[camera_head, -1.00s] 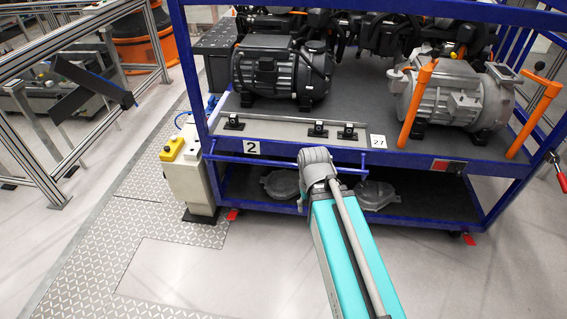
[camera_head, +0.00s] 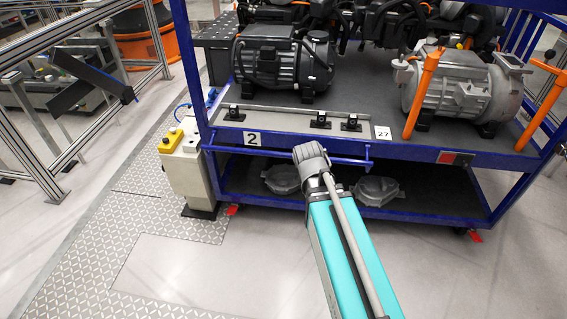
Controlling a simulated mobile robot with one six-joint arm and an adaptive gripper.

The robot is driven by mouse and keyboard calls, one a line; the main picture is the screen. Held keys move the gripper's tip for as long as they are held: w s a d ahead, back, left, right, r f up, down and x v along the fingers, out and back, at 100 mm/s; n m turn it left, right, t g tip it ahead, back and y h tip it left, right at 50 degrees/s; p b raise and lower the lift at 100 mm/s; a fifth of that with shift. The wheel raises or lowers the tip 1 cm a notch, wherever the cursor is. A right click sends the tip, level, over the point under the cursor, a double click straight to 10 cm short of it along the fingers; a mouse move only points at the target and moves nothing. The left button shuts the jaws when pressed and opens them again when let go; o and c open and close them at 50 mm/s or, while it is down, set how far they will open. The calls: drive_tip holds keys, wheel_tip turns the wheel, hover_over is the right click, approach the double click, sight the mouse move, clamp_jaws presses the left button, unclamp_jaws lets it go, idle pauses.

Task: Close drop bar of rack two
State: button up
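Rack two is a blue-framed rack (camera_head: 420,150) with a white "2" label (camera_head: 252,138) on its front edge. A thin blue bar (camera_head: 240,152), which looks like the drop bar, runs across the front just below that edge. Its right end meets a short upright piece near the middle of the rack. My teal arm reaches up from the bottom, and its grey rounded joint covers part of the bar. I cannot tell whether the arm touches it. My gripper does not show; it may be hidden behind the arm.
Dark (camera_head: 285,62) and grey (camera_head: 455,90) motors stand on the upper shelf, with small black blocks along its front. Orange posts (camera_head: 422,95) rise at the right. A pale post with a yellow box (camera_head: 172,142) stands close left. The floor in front is clear.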

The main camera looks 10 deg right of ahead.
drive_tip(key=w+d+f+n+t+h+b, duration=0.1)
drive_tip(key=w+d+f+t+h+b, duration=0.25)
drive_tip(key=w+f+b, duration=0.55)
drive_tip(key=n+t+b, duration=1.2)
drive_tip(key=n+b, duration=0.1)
drive_tip(key=b, duration=1.6)
approach(284, 157)
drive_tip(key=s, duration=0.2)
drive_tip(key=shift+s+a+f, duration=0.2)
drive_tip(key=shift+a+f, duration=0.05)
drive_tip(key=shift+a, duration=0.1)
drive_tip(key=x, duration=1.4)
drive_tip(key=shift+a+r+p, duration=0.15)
drive_tip(key=shift+p, duration=0.25)
